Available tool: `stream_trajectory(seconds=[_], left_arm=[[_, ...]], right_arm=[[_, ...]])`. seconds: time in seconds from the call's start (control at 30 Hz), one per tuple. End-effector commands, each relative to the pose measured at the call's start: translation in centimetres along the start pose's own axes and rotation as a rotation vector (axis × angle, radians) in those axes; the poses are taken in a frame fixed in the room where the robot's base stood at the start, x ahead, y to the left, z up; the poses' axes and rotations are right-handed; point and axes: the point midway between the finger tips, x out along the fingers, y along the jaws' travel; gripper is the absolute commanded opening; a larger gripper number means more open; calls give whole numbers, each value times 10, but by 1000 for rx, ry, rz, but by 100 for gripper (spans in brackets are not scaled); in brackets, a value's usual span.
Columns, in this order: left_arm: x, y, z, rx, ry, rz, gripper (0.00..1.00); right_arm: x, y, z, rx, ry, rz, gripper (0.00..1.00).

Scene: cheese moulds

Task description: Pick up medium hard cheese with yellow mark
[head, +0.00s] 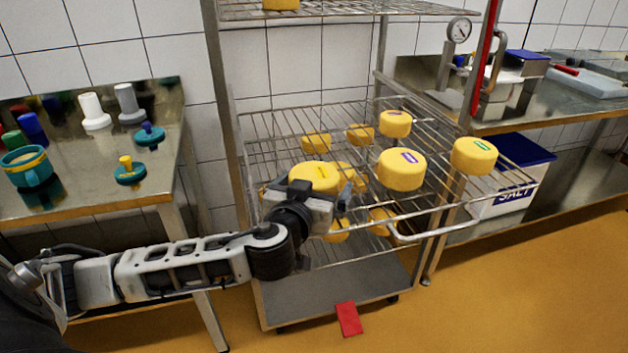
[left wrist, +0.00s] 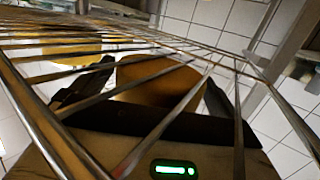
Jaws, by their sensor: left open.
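A round yellow cheese (head: 313,176) with a faint yellowish mark on top sits at the front left of the wire rack's middle shelf. My left gripper (head: 343,194) is at the shelf's front edge, close in front of this cheese and overlapping its lower part. In the left wrist view a yellow-brown cheese (left wrist: 150,78) shows between the spread fingers of the left gripper (left wrist: 152,92). Shelf wires cross in front of it, so contact cannot be told. The gripper is open. My right gripper is not in view.
Other cheeses share the rack (head: 285,130): one with a purple mark (head: 401,171), one with a green mark (head: 473,156), one at the back (head: 396,124). More lie behind and below. Steel tables flank the rack. A red card (head: 348,319) lies on the floor.

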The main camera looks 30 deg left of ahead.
Motion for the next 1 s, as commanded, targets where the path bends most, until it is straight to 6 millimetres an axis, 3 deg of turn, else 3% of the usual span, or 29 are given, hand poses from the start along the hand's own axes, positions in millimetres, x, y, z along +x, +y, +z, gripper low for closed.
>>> stream_trajectory(seconds=[0.23, 0.4, 0.77, 0.93, 1.0], left_arm=[[3, 0, 0, -1, 0, 1, 100], [2, 0, 0, -1, 0, 0, 60], [2, 1, -5, -2, 3, 2, 60], [1, 9, -23, -3, 4, 14, 60], [-3, 15, -15, -2, 0, 24, 60]], right_arm=[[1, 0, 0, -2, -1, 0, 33], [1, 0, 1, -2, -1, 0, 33], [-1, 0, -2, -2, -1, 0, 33], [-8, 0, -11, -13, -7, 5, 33], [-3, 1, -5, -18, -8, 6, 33]])
